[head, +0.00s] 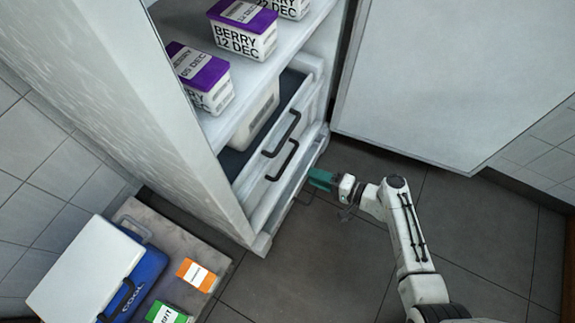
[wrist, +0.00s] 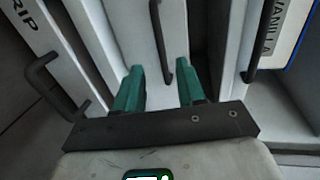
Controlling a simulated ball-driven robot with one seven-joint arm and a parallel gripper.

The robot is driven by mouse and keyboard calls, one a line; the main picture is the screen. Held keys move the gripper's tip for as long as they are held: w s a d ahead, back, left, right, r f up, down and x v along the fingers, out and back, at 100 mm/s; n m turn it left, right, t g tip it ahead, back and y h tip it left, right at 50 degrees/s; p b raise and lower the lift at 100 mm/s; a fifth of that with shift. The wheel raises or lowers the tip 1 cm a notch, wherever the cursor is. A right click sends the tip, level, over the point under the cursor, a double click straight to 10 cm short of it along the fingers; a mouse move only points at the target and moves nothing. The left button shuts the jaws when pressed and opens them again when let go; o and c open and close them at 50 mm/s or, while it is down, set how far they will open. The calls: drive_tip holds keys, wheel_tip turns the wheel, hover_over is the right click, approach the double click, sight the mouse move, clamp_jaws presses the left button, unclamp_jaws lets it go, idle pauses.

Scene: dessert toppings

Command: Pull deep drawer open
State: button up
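The freezer's drawers show in the head view as pale fronts with dark bar handles: an upper handle (head: 281,136) and a lower handle (head: 282,160). My gripper (head: 318,179), with green fingers, is low in front of the drawer fronts. In the wrist view my gripper (wrist: 160,82) is open. A dark handle (wrist: 157,40) on a middle drawer front lies ahead, its near end between the fingertips; I cannot tell if they touch. Another handle (wrist: 45,80) is at left and a third handle (wrist: 258,45) at right. I cannot tell which drawer is the deep one.
The freezer door (head: 440,80) stands open at right. Purple-lidded berry tubs (head: 243,30) sit on the shelf above. A blue cooler (head: 100,270), an orange box (head: 196,274) and a green box (head: 168,313) are at lower left. The dark floor (head: 320,270) in front is clear.

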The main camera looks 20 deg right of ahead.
drive_tip(key=b+x, duration=0.2)
drive_tip(key=x, duration=0.7)
drive_tip(key=shift+w+a+b, duration=0.3)
drive_tip(key=shift+b, duration=0.1)
clamp_jaws()
